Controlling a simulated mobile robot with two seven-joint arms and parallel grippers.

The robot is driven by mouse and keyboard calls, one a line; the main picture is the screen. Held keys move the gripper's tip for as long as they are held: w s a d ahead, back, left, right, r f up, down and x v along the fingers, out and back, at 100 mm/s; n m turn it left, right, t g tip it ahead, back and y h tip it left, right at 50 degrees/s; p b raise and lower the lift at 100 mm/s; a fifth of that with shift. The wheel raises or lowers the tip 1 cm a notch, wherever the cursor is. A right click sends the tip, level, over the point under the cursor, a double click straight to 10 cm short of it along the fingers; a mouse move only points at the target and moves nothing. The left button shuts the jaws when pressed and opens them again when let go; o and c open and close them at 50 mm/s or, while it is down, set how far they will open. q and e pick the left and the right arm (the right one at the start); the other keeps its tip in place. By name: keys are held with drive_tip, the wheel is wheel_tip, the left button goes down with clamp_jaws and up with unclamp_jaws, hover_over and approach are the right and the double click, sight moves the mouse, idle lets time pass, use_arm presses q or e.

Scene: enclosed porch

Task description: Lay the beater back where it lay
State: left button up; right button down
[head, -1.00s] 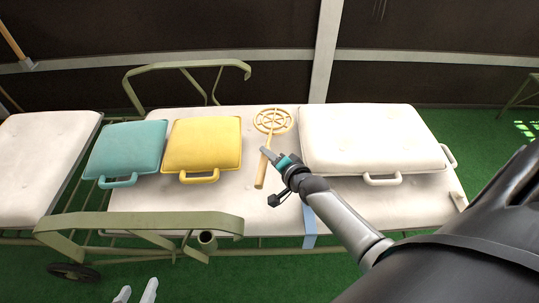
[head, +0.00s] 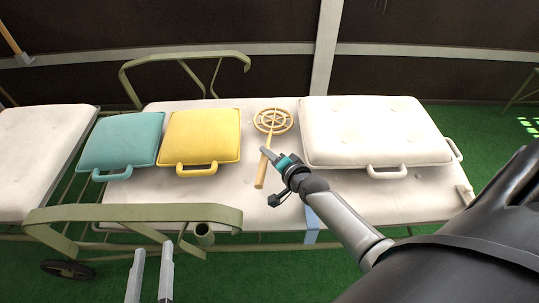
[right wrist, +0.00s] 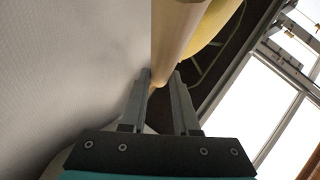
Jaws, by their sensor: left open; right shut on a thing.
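The tan beater (head: 273,121) has a round openwork head and a straight handle. In the head view it appears over the white lounger pad (head: 225,190), between the yellow cushion and the large white cushion. My right gripper (head: 267,153) is shut on its handle, just below the round head. The handle also shows between the fingers in the right wrist view (right wrist: 182,30), with a pale surface beside it. I cannot tell whether the beater touches the pad. My left gripper (head: 152,255) is open and empty at the bottom left, in front of the lounger.
A teal cushion (head: 121,141) and a yellow cushion (head: 202,136) lie left of the beater, a large white cushion (head: 372,132) right of it. A green armrest (head: 130,214) runs along the near left edge. A pale blue strap (head: 312,224) hangs at the front.

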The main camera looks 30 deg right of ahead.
idle(0.3)
unclamp_jaws()
drive_tip(key=shift+f, duration=0.1)
idle(0.6)
drive_tip(key=shift+s+f, duration=0.1)
idle(0.3)
drive_tip(key=shift+s+a+r+p, duration=0.1)
drive_tip(key=shift+s+r+p, duration=2.05)
drive_tip(key=shift+p, duration=0.85)
drive_tip(key=shift+s+f, duration=0.1)
